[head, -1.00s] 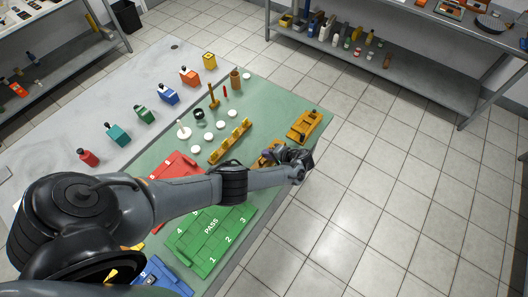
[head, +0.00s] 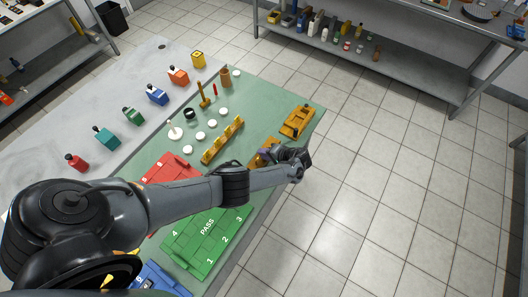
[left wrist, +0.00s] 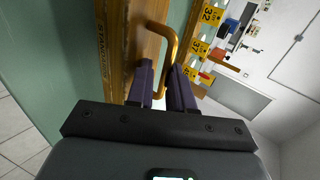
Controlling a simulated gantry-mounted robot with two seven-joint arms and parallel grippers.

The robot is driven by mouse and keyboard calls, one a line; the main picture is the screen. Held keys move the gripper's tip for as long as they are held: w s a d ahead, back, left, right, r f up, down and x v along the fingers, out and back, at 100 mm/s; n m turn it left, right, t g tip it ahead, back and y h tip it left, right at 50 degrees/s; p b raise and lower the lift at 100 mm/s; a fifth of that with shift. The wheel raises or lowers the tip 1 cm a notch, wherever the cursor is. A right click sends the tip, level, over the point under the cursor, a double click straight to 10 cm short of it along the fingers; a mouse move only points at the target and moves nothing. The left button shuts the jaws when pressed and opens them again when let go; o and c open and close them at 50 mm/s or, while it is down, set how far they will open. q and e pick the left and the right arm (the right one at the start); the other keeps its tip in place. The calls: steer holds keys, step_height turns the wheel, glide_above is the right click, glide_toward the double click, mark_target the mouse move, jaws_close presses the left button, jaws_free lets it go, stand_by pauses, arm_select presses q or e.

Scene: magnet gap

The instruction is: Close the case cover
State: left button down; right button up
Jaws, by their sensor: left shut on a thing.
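A wooden, orange-brown case (head: 264,152) sits on the green mat near the right edge of the table, partly hidden by my left gripper. In the left wrist view, a brown wooden panel (left wrist: 140,55) stands close to the fingers, with a brass-coloured bar handle (left wrist: 171,42) on it. My left gripper (head: 285,155) is at the case. In the left wrist view its two dark fingers (left wrist: 162,82) are on either side of the handle's lower part, shut on it. The cover's exact angle cannot be told. My right gripper is not in view.
A second orange-yellow case (head: 299,121) lies beyond the gripper. A yellow rack (head: 222,140), white discs and a red tray (head: 168,170) lie on the mat. A green PASS tray (head: 205,243) is below my arm. Open floor is to the right.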

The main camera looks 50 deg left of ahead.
arm_select(q)
steer(key=shift+s+d+f, duration=0.15)
steer(key=shift+d+f, duration=0.25)
steer(key=shift+d, duration=0.05)
steer(key=c, duration=1.5)
jaws_free()
steer(key=shift+d, duration=0.1)
steer(key=p+v, duration=0.1)
steer(key=v, duration=0.6)
steer(key=p+v, duration=0.1)
steer(key=v, duration=0.2)
steer(key=shift+w+r+p, duration=0.3)
steer(key=shift+r+p, duration=0.05)
steer(key=shift+r, duration=0.25)
